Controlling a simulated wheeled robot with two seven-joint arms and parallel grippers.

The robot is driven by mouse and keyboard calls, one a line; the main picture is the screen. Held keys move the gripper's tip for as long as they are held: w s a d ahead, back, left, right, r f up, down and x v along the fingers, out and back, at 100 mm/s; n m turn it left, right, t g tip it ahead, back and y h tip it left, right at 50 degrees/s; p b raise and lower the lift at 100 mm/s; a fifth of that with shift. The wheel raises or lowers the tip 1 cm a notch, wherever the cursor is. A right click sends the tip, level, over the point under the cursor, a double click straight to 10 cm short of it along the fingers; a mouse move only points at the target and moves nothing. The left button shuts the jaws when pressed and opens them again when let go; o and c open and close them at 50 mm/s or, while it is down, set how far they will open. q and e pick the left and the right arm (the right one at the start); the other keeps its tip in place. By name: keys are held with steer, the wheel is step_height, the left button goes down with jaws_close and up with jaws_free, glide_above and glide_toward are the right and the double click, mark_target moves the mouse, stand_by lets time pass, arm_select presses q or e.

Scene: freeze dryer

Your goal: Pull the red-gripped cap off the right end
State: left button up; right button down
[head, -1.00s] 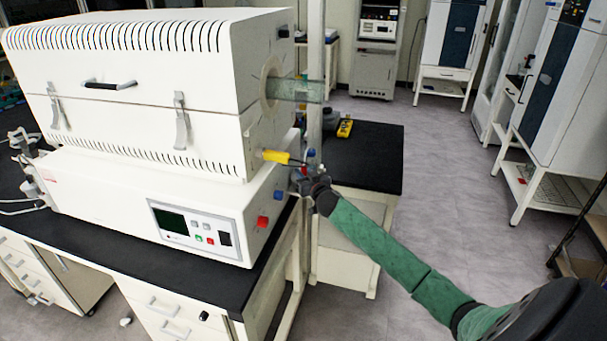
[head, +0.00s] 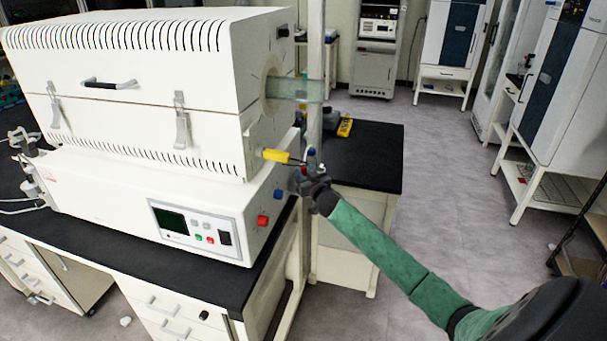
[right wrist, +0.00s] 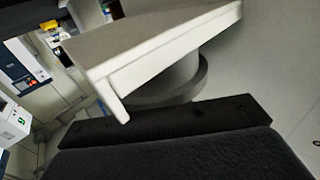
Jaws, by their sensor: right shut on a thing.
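The white tube furnace (head: 130,75) stands on the black bench at the left. Its glass tube (head: 300,89) sticks out of the right side, and no cap shows on its end. My right gripper (head: 306,172) is below and apart from the tube end, beside the furnace's lower right side. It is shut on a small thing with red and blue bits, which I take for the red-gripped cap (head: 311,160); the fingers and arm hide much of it. My left gripper is not in view.
A yellow plug (head: 275,155) sticks out of the furnace side close to my right gripper. A metal post (head: 315,60) stands just behind the tube end. A black side table (head: 368,155) carries a yellow meter (head: 345,127).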

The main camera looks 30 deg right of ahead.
steer(key=shift+f, duration=0.1)
steer(key=c, duration=1)
jaws_free()
steer(key=o, duration=0.3)
steer(key=shift+f, duration=0.1)
steer(key=shift+s, duration=0.1)
steer(key=shift+s+a, duration=0.1)
